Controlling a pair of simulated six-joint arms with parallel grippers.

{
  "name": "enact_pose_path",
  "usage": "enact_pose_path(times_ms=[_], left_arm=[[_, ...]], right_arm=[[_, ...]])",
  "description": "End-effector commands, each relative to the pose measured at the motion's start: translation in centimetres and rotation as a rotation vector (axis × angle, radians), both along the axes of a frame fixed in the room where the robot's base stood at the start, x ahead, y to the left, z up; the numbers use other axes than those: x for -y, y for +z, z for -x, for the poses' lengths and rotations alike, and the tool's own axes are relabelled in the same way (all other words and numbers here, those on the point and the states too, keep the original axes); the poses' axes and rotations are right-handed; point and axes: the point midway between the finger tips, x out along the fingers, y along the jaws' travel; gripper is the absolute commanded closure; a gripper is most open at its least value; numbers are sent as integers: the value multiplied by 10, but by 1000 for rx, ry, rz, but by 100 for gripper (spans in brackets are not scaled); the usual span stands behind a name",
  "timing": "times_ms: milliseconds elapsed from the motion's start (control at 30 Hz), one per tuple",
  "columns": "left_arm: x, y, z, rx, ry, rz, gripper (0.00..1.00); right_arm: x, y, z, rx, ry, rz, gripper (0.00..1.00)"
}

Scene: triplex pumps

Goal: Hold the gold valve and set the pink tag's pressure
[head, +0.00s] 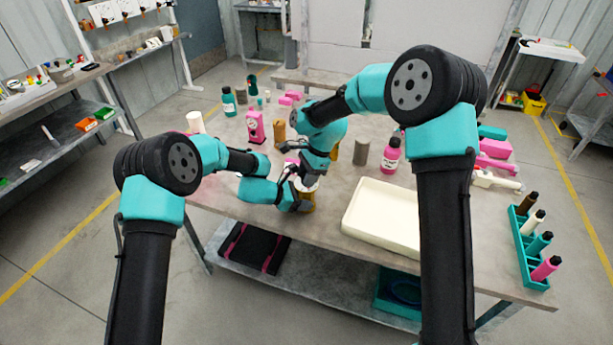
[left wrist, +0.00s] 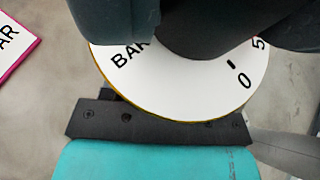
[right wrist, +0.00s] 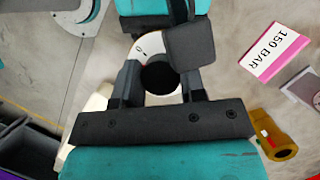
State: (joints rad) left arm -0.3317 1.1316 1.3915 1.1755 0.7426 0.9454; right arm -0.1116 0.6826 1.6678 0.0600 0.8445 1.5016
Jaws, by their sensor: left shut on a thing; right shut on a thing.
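The gold valve (head: 308,202) stands upright near the table's front edge, with a white, gold-rimmed dial (left wrist: 165,90) marked BAR, 0 and 5. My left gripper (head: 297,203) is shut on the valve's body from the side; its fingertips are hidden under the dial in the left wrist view. My right gripper (right wrist: 158,78) is shut on the black knob (right wrist: 158,76) above the dial. The pink tag (right wrist: 276,52) reads 150 BAR and lies on the table beside the valve. Its edge also shows in the left wrist view (left wrist: 14,50). The dial's pointer setting is largely hidden.
A cream tray (head: 385,215) lies to the right of the valve. A pink bottle (head: 391,156), a grey cylinder (head: 361,152) and a brown cylinder (head: 279,131) stand behind. A teal rack (head: 535,270) of bottles is at the far right. A gold fitting (right wrist: 276,136) lies nearby.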

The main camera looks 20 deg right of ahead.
Motion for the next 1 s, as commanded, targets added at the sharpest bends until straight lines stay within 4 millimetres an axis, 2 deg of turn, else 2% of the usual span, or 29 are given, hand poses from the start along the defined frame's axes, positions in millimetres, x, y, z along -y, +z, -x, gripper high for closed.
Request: enact_pose_path(times_ms=[33, 300, 667, 833, 1000], left_arm=[[0, 0, 0, 0, 0, 0, 58], [0, 0, 0, 0, 0, 0, 58], [0, 0, 0, 0, 0, 0, 58], [0, 0, 0, 0, 0, 0, 58], [0, 0, 0, 0, 0, 0, 58]], right_arm=[[0, 0, 0, 1, 0, 0, 60], [0, 0, 0, 0, -1, 0, 37], [3, 6, -1, 1, -1, 0, 37], [10, 24, -2, 2, -2, 0, 37], [22, 53, -4, 3, -2, 0, 37]])
